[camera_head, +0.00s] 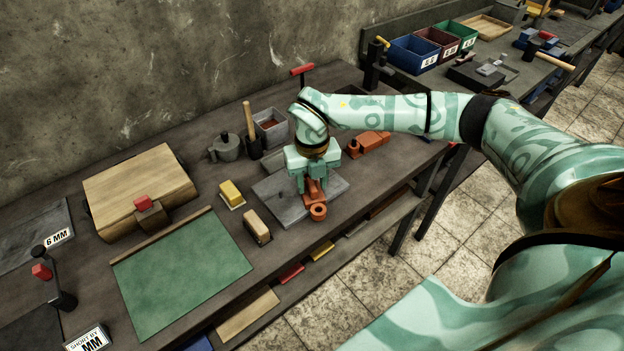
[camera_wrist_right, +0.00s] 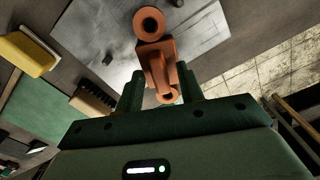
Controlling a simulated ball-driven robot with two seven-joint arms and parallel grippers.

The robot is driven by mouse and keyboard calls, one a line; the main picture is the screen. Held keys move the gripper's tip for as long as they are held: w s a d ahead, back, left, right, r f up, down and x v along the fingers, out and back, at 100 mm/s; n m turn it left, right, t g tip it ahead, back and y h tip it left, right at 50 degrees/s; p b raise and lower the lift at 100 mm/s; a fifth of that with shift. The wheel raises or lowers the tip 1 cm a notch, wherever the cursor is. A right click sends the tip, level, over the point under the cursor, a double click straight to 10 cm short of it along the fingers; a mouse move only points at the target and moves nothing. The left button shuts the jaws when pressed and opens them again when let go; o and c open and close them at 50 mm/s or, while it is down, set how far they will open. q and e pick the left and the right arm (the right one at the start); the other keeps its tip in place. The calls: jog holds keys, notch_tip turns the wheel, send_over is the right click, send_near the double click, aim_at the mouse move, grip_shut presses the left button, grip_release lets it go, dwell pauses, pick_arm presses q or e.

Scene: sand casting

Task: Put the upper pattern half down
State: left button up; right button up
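The orange pattern half (camera_head: 318,209), with a round ring-shaped end, is over the grey plate (camera_head: 281,208) on the bench. My right gripper (camera_head: 313,183) points down over it. In the right wrist view my right gripper (camera_wrist_right: 161,92) has a finger on each side of the orange pattern half (camera_wrist_right: 153,55), close against it, and appears shut on it. Its ring end points away from the gripper. I cannot tell whether it touches the plate. My left gripper is not in view.
A yellow-topped block (camera_head: 231,193) and a wooden-backed brush (camera_head: 257,227) are left of the plate. A grey box (camera_head: 271,128), a mallet (camera_head: 250,130) and a grey pot (camera_head: 225,147) stand behind. A green mat (camera_head: 180,275) lies further left. The bench's front edge is close.

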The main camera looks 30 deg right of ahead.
aim_at(312, 183)
jog(key=shift+r, duration=0.1)
notch_tip(312, 183, up, 12)
jog(key=p, duration=0.2)
jog(key=shift+r, duration=0.1)
